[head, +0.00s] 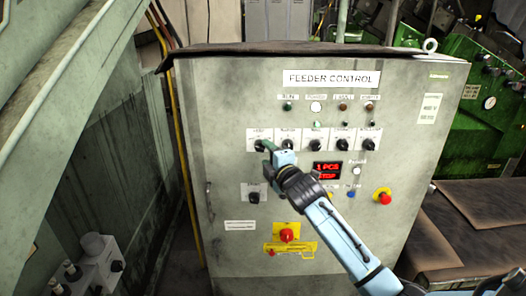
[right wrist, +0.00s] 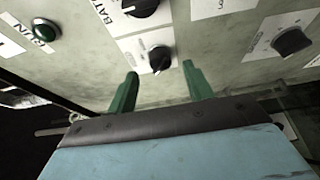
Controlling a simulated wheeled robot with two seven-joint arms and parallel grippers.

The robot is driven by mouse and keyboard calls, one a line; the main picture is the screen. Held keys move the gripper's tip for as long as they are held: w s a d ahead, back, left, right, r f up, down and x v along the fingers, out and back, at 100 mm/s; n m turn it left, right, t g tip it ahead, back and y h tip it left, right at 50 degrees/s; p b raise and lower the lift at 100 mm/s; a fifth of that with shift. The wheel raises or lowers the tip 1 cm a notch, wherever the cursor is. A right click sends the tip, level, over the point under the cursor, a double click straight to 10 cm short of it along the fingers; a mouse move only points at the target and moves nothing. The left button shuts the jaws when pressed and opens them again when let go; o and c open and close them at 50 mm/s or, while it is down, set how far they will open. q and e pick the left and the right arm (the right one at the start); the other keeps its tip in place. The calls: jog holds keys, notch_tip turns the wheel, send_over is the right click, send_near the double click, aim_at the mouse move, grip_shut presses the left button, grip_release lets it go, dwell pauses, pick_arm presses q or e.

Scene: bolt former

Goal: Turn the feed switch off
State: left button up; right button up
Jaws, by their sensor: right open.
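A row of black rotary knobs on white plates runs across the grey feeder control cabinet (head: 230,100). The leftmost knob (head: 260,145) is right at my right gripper (head: 267,151); its small label is too blurred to read, so I cannot confirm that it is the feed switch. In the right wrist view, my two green fingers are open and apart, with a black knob (right wrist: 160,58) on a white plate just beyond and between their tips. I cannot tell whether they touch it. My left gripper is not in view.
More knobs stand close by, one (right wrist: 292,42) at the right in the wrist view. A red display (head: 327,170), a red stop button (head: 383,196) and a yellow-backed red switch (head: 287,235) sit lower on the cabinet. A green machine (head: 475,125) stands right.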

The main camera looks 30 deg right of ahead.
aim_at(262, 149)
jog(key=shift+w+d, duration=0.15)
jog(key=shift+w, duration=0.8)
jog(key=shift+w+d, duration=0.15)
jog(key=shift+w, duration=0.75)
jog(key=c, duration=1)
